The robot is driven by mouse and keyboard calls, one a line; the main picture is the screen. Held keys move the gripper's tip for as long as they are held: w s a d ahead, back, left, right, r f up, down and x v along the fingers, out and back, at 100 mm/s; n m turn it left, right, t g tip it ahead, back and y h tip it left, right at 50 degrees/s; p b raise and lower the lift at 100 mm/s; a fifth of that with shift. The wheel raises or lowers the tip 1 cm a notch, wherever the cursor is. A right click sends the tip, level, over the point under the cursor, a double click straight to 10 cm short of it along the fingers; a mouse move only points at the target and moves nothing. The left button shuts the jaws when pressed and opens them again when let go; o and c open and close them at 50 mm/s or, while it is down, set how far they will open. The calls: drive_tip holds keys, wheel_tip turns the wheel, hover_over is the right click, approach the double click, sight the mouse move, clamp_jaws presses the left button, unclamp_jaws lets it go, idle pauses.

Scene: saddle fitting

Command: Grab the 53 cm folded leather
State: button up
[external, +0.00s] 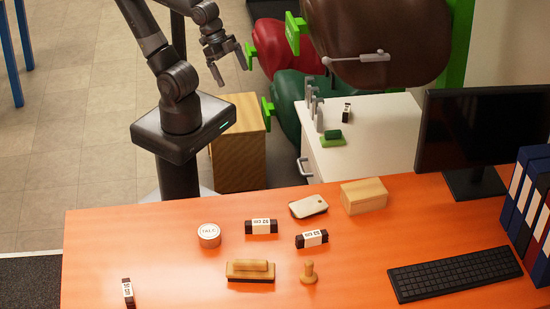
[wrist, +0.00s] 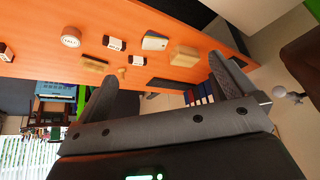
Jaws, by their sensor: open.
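Several folded dark leather pieces with white number labels are in the external view. One lies on the orange desk behind the brush (external: 261,226), one to its right (external: 312,239), and one at the desk's front left (external: 128,292). Another stands on the white cabinet (external: 347,112). The labels are too small to tell surely which reads 53 cm. In the wrist view, leather pieces also show at the left edge (wrist: 6,52), near the middle (wrist: 115,44) and right of it (wrist: 138,62). My gripper (external: 229,66) is open and empty, raised beyond the desk's far edge.
On the orange desk (external: 210,285) are a round talc tin (external: 209,236), a brush (external: 250,271), a wooden stamp (external: 308,273), a white-topped block (external: 308,206), a wooden box (external: 364,196), a keyboard (external: 455,274) and a monitor (external: 482,128). Taps stand on the cabinet's left side.

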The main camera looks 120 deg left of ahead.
drive_tip(key=w+d+r+m+g, duration=0.1)
drive_tip(key=w+d+r+m, duration=0.15)
drive_tip(key=w, duration=0.95)
drive_tip(key=m+g, duration=0.5)
hover_over(313, 234)
wheel_tip(313, 234, down, 24)
drive_tip(key=shift+s+d+f, duration=0.15)
drive_tip(key=shift+d+f, duration=0.1)
drive_tip(key=shift+f, duration=0.55)
wheel_tip(313, 234, down, 10)
drive_tip(key=shift+a+f, duration=0.1)
drive_tip(key=shift+c, duration=0.4)
drive_tip(key=c, duration=0.7)
